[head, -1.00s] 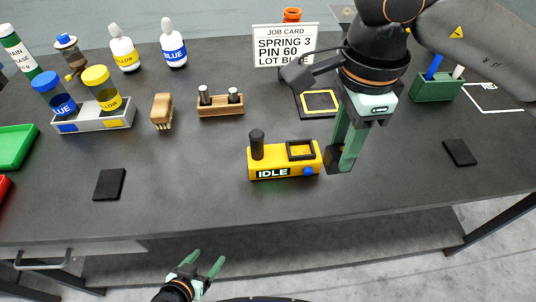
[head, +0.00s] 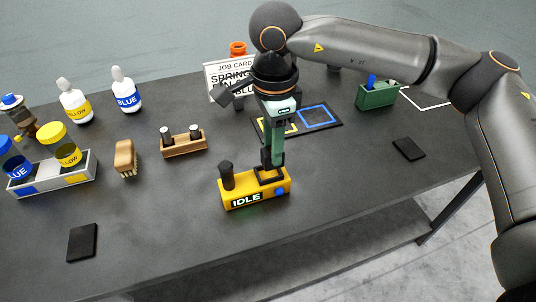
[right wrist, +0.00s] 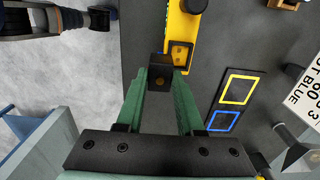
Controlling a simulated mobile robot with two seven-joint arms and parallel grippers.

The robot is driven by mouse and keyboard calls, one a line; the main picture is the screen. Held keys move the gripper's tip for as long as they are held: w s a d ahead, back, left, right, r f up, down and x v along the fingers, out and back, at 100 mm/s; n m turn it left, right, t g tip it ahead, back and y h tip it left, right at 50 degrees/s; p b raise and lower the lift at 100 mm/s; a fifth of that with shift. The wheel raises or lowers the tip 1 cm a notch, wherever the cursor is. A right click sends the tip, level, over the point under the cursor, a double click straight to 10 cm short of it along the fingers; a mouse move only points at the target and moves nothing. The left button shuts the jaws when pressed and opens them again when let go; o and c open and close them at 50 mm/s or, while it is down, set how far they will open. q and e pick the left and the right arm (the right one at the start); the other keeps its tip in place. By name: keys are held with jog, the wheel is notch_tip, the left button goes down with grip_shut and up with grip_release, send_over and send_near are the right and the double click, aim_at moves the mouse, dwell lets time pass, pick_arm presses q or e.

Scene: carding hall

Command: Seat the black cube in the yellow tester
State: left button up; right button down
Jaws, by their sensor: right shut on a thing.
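The yellow tester (head: 238,203) stands on the dark table, its display reading IDLE, with a black knob (head: 227,176) and a blue button (head: 280,191). Its black-framed socket (right wrist: 181,55) is on top. My right gripper (head: 271,166) points down over the socket end. In the right wrist view, its green fingers are shut on the black cube (right wrist: 160,74). The cube appears right beside the socket frame and partly overlaps it. In the head view the fingertips and dark frame blend with the cube, so I cannot tell whether it touches the socket. My left gripper is not clearly seen.
A wooden holder with two pegs (head: 183,145), a brush (head: 125,158) and a bottle rack (head: 52,183) stand left. A mat with yellow and blue squares (head: 297,130) lies behind. A green bin (head: 377,97) is at back right. The table's front is mostly clear.

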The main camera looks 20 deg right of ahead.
jog(key=w+f, duration=0.2)
jog(key=f, duration=0.1)
jog(key=w+f, duration=0.1)
jog(key=f, duration=0.1)
jog(key=shift+w+d+p, duration=0.25)
jog(key=shift+w+p, duration=0.05)
jog(key=shift+w, duration=0.05)
notch_tip(320, 180, down, 3)
jog(key=shift+w+f+p, duration=0.1)
jog(key=shift+w+p, duration=0.05)
jog(key=shift+p, duration=0.3)
jog(key=shift+f+b, duration=0.3)
jog(key=shift+b, duration=0.05)
jog(key=c, duration=0.5)
grip_release()
jog(key=shift+r, duration=0.1)
jog(key=shift+c, duration=0.2)
jog(key=shift+r+p, duration=0.2)
jog(key=shift+p, duration=0.1)
jog(key=shift+r, duration=0.3)
notch_tip(320, 180, up, 11)
jog(key=b, duration=0.1)
jog(key=shift+r, duration=0.2)
